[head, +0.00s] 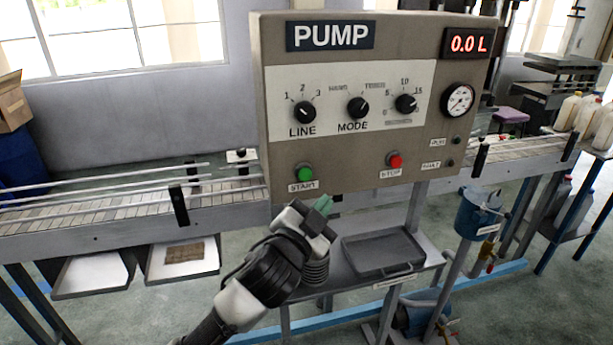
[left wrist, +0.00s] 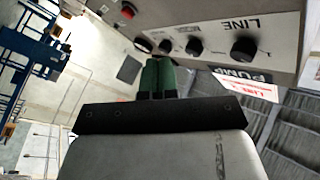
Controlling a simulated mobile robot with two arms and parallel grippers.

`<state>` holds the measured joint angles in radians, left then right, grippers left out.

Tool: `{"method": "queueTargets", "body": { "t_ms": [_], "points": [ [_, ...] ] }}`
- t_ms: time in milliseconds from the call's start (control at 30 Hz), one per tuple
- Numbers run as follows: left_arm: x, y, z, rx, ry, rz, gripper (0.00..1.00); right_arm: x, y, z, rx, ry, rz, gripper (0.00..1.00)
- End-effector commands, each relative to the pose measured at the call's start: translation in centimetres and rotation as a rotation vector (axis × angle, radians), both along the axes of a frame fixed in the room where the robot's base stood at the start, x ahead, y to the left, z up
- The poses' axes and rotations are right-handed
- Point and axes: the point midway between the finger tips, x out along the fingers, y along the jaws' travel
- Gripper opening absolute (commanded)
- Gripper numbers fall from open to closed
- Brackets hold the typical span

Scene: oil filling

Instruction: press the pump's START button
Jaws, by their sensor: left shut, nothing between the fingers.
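The grey pump panel (head: 345,160) stands upright, with a green START button (head: 304,173) at its lower left and a red STOP button (head: 395,161) to the right. My left gripper (head: 323,205) has its green fingers closed together and empty. In the head view its tips are a little below and right of the START button, apart from it. The left wrist view shows the shut fingers (left wrist: 158,76) in front of the panel, with a red button (left wrist: 127,11) beyond; the START button does not show there. My right gripper is out of view.
The panel has LINE (head: 304,112), MODE and timer knobs, a gauge (head: 458,100) and a display (head: 467,43) reading 0.0 L. A conveyor (head: 130,215) runs behind on both sides. A dark tray (head: 383,253) sits on a shelf below. Bottles (head: 568,112) stand at right.

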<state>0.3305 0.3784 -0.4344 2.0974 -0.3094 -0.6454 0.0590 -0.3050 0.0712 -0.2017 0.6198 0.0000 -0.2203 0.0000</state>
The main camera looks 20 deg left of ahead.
Motion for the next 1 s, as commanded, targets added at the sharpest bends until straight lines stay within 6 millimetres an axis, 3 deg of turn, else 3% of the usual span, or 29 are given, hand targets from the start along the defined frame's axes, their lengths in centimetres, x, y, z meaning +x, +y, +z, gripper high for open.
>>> {"method": "queueTargets", "body": {
  "t_ms": [500,1000],
  "points": [
    [5.5,3.8,0.1,-0.001,0.001,0.002,0.0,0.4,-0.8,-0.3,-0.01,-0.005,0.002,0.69],
    [6.2,4.2,0.0,-0.002,0.001,0.001,0.0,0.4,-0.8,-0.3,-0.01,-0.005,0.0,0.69]
  ]
}}
